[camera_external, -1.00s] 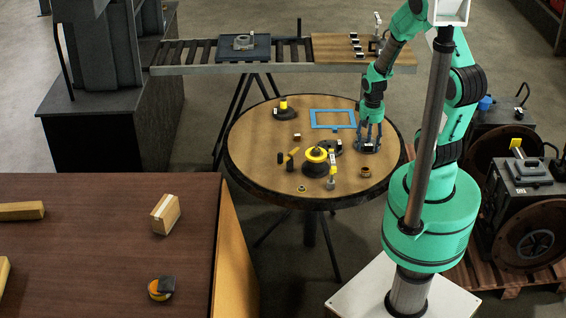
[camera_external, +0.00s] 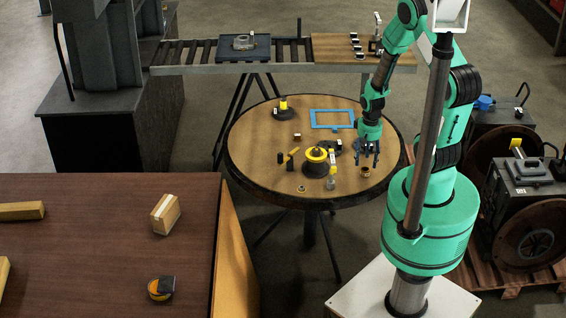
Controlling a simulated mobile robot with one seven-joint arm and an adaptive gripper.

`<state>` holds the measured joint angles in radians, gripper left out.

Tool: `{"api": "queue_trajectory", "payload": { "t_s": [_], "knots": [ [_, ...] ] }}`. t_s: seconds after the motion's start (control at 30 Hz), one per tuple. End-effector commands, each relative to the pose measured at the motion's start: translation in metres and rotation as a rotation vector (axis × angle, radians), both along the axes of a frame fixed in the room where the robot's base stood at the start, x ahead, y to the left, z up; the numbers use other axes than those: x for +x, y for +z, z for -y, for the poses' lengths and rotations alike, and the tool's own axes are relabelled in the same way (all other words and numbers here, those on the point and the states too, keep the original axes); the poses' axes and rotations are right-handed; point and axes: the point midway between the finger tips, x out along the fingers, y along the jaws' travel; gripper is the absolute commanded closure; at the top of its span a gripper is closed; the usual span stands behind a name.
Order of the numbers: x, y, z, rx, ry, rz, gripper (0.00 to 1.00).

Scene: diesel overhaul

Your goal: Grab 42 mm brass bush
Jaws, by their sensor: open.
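A short brass-coloured bush (camera_external: 365,173) stands on the round wooden table near its right front edge. A smaller brass-coloured ring (camera_external: 301,188) lies at the front of the table. I cannot read sizes, so I cannot tell for sure which is the 42 mm bush. My gripper (camera_external: 367,160) points down with its dark fingers open, just above and behind the bush at the right in the picture. It appears empty. Whether the fingertips touch anything cannot be told from this view.
On the round table (camera_external: 255,165), a yellow-topped dark stand (camera_external: 315,160) is left of my gripper, with a small grey-and-yellow item (camera_external: 331,180) close by. A blue frame (camera_external: 333,119) lies behind. A roller conveyor (camera_external: 205,58) stands beyond. The table's left part is fairly clear.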

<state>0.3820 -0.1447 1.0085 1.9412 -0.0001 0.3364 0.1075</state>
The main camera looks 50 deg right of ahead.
Motion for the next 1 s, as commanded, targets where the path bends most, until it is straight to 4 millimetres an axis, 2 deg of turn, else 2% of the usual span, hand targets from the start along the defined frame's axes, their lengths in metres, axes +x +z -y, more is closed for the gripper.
{"api": "queue_trajectory", "payload": {
  "t_s": [0.47,0.8,1.0],
  "knots": [
    [0.000,-0.005,0.000,0.000,0.000,-0.001,0.46],
    [-0.002,-0.042,0.002,0.001,0.000,-0.003,0.46],
    [-0.001,-0.054,0.002,0.000,0.000,0.000,0.46]
  ]
}}
